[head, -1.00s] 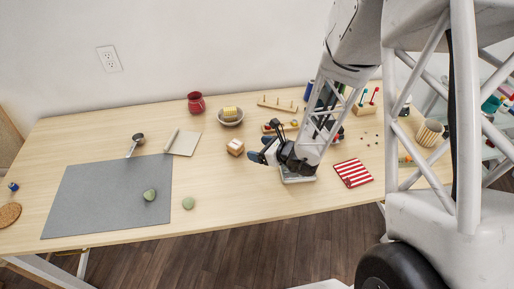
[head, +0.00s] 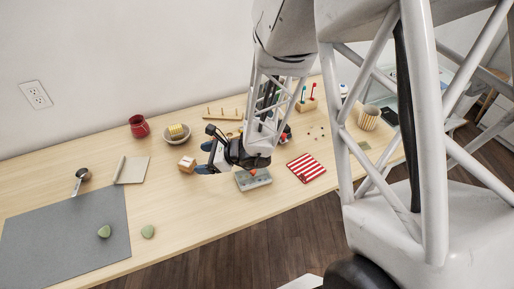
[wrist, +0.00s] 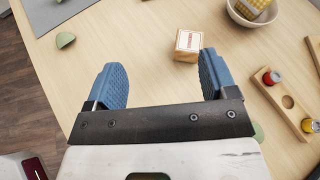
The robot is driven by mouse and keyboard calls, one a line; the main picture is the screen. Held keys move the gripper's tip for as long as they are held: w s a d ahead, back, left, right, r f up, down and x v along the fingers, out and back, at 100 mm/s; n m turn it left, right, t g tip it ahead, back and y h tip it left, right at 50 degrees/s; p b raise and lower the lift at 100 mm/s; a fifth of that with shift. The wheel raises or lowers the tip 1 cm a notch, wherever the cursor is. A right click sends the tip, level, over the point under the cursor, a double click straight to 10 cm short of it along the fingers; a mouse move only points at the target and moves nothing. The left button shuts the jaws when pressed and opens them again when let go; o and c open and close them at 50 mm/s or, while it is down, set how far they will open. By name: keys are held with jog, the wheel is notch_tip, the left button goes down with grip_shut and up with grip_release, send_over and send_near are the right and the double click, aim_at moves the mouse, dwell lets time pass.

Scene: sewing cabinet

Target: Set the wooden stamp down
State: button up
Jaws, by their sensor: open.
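The wooden stamp (head: 187,164) is a small pale wooden cube resting on the table, left of my gripper (head: 206,157) in the head view. In the wrist view the stamp (wrist: 186,46) shows a white top face with a red print. It lies just beyond the fingertips, nearer the right finger. My gripper (wrist: 160,76) is open, with its two blue fingers apart and nothing held between them. I cannot tell how high the fingers are above the table.
A bowl (head: 179,140) with a yellow block stands behind the stamp. A grey box (head: 252,180) and a striped cloth (head: 306,168) lie to the right. A wooden holder with coloured knobs (wrist: 290,112) is right of the gripper. Bare table lies left of the stamp, before the grey mat (head: 68,240).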

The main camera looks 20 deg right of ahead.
jog(key=s+a+r+n+g+h, duration=0.2)
jog(key=s+r+n+g, duration=0.4)
jog(key=s+r+n, duration=0.65)
jog(key=s+d+r+n+t+h, duration=0.1)
jog(key=s+d+r+n+h, duration=0.8)
jog(key=s+d+r+n, duration=0.1)
jog(key=shift+s+r, duration=0.9)
jog(key=shift+s, duration=0.3)
